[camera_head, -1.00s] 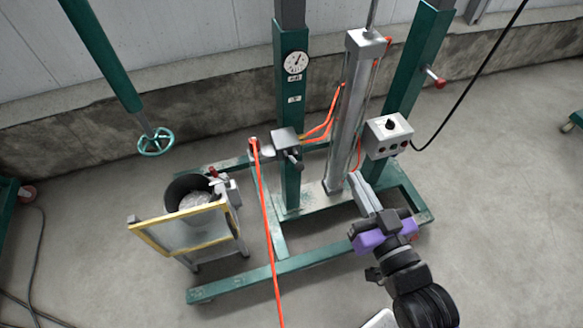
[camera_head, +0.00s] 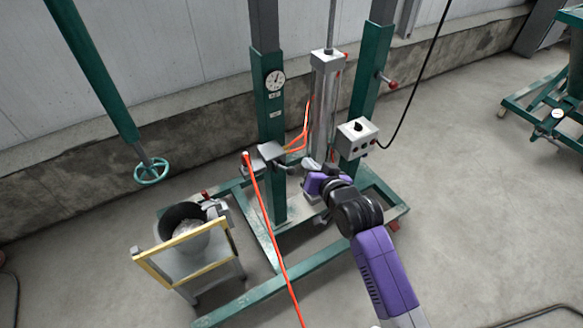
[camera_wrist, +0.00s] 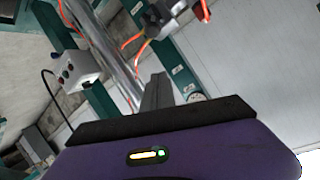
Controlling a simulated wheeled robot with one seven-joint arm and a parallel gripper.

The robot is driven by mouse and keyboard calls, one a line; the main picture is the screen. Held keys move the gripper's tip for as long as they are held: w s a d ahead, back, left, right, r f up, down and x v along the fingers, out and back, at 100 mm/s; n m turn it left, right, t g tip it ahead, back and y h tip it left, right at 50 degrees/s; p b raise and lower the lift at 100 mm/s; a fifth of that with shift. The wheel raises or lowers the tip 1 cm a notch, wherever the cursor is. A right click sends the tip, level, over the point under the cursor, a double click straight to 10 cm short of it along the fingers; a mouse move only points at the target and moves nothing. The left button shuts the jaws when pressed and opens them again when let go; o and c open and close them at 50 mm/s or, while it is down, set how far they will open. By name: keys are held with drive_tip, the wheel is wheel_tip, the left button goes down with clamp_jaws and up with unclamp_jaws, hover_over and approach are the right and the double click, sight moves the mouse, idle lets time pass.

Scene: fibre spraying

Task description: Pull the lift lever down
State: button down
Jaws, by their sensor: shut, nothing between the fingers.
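A grey valve block (camera_head: 270,151) sits on the green post below a round gauge. A short dark lever (camera_head: 288,169) sticks out from its lower right; I take this as the lift lever. In the wrist view the block (camera_wrist: 158,16) shows at the top with orange hoses, and its lever is hard to make out. My gripper (camera_head: 312,166) is just right of the lever, in front of the silver cylinder, its fingers small and partly hidden by my wrist. In the wrist view its fingers (camera_wrist: 157,92) are together and empty. I cannot tell whether they touch the lever.
A grey control box (camera_head: 357,137) stands close right of my gripper. The silver cylinder (camera_head: 324,105) is behind it. An orange hose (camera_head: 268,225) hangs from the block's left side. A bucket (camera_head: 182,229) on a yellow-edged stand is at left.

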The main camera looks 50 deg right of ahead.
drive_tip(key=shift+w, duration=0.1)
hover_over(285, 168)
drive_tip(key=s+d, duration=0.2)
drive_tip(key=d, duration=0.1)
wheel_tip(285, 168, down, 4)
drive_tip(key=shift+s+a+f+p, duration=0.75)
drive_tip(key=shift+s+a+f, duration=0.2)
drive_tip(key=shift+a, duration=0.2)
drive_tip(key=shift+s+a+f, duration=0.1)
drive_tip(key=shift+a+f, duration=0.1)
drive_tip(key=shift+s+f+b, duration=0.1)
drive_tip(key=shift+f+b, duration=0.05)
drive_tip(key=shift+b, duration=0.15)
